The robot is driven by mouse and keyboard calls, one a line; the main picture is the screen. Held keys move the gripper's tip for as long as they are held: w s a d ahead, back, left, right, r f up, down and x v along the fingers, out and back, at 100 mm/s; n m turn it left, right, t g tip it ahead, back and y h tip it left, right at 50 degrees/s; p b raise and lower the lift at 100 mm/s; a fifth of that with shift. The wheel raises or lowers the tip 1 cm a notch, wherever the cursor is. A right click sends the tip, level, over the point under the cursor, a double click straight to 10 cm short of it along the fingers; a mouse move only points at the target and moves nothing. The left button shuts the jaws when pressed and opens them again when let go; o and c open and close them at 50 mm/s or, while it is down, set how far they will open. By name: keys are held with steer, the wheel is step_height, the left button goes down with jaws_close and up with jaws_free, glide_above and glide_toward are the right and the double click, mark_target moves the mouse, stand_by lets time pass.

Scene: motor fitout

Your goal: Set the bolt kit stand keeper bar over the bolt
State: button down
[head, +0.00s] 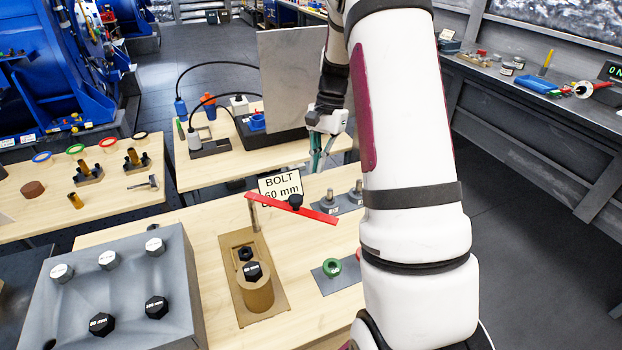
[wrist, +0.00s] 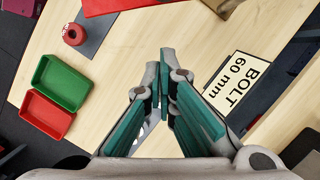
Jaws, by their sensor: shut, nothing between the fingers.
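The red keeper bar (head: 315,213) with a black knob (head: 295,202) sits on a thin post (head: 254,214) at the back of the tan bolt kit stand (head: 238,300). The bar points off to the right, away from the bolt. The black-headed bolt (head: 253,270) stands upright in a tan cylinder on the stand, its top uncovered. My gripper (head: 316,170) is beyond the bar, behind the BOLT 60 mm sign. In the wrist view my gripper (wrist: 162,72) is shut and empty, its teal fingers meeting at the tips.
The BOLT 60 mm sign (head: 281,186) stands behind the bar and shows in the wrist view (wrist: 236,82). A grey block with several bolts (head: 125,270) is at left. Green (wrist: 61,82) and red (wrist: 46,114) trays lie on the table.

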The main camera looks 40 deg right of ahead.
steer(key=shift+s+a+f+p, duration=0.3)
steer(key=shift+a+f, duration=0.1)
steer(key=shift+a, duration=0.3)
steer(key=shift+s+a+f+p, duration=0.25)
steer(key=shift+a+f, duration=0.2)
steer(key=shift+a, duration=0.3)
steer(key=shift+s+a+f+p, duration=0.2)
steer(key=shift+a+f+p, duration=0.2)
steer(key=shift+a, duration=0.3)
steer(key=shift+s+a, duration=0.1)
steer(key=shift+a, duration=0.05)
